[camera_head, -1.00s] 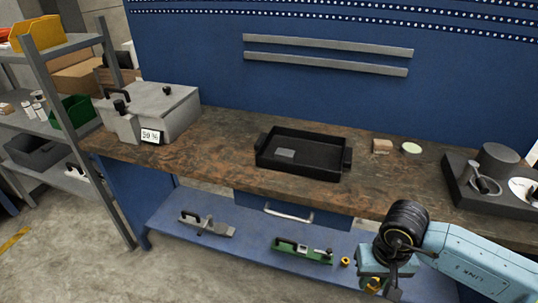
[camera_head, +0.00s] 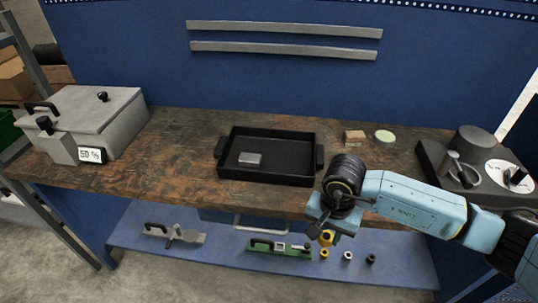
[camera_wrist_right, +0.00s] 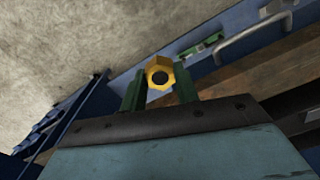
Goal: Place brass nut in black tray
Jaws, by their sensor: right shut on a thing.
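My right gripper (camera_head: 324,228) is in front of the bench's front edge, to the right of and nearer than the black tray. It is shut on a brass nut (camera_head: 327,238), a yellow hexagonal ring with a dark hole. In the right wrist view, the nut (camera_wrist_right: 158,65) sits between the two green fingertips of the right gripper (camera_wrist_right: 160,82). The black tray (camera_head: 268,178) stands on the wooden bench top with a small grey metal block (camera_head: 250,159) inside, towards its left. My left gripper is not in view.
A grey box with a "50 %" label (camera_head: 90,155) stands at the bench's left. A small brown block (camera_head: 354,137) and a pale green disc (camera_head: 385,136) lie right of the tray. A dark device (camera_head: 440,165) is far right. Another brass-coloured ring (camera_head: 324,254) lies on the blue lower shelf.

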